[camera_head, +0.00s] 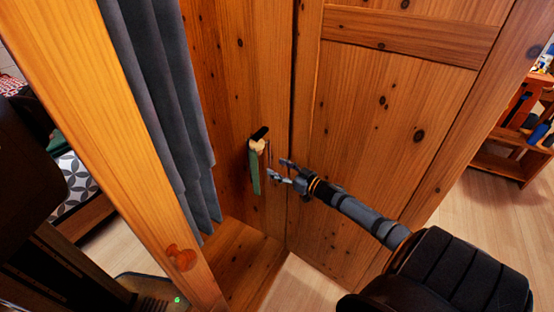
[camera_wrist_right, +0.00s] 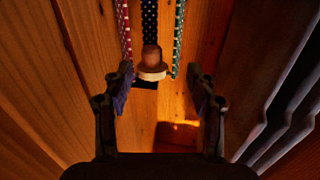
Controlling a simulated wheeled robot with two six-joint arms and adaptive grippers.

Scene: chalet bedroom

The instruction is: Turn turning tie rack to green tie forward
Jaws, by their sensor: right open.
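The turning tie rack (camera_head: 258,146) is on the wooden wardrobe's inner wall in the head view. A green tie (camera_head: 254,172) hangs from it on the side facing the camera. In the right wrist view the rack's round wooden knob (camera_wrist_right: 151,60) is at upper centre. A red patterned tie (camera_wrist_right: 125,25) hangs left, a dark dotted tie (camera_wrist_right: 150,20) in the middle and the green tie (camera_wrist_right: 178,40) right. My right gripper (camera_head: 279,171) is open, just right of the rack. Its fingers (camera_wrist_right: 161,88) are on both sides below the knob, apart from it. My left gripper is not in view.
Grey-blue clothes (camera_head: 165,110) hang left of the rack. A wooden panel (camera_head: 385,130) is behind my right arm. A wooden shelf (camera_head: 500,165) is at far right.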

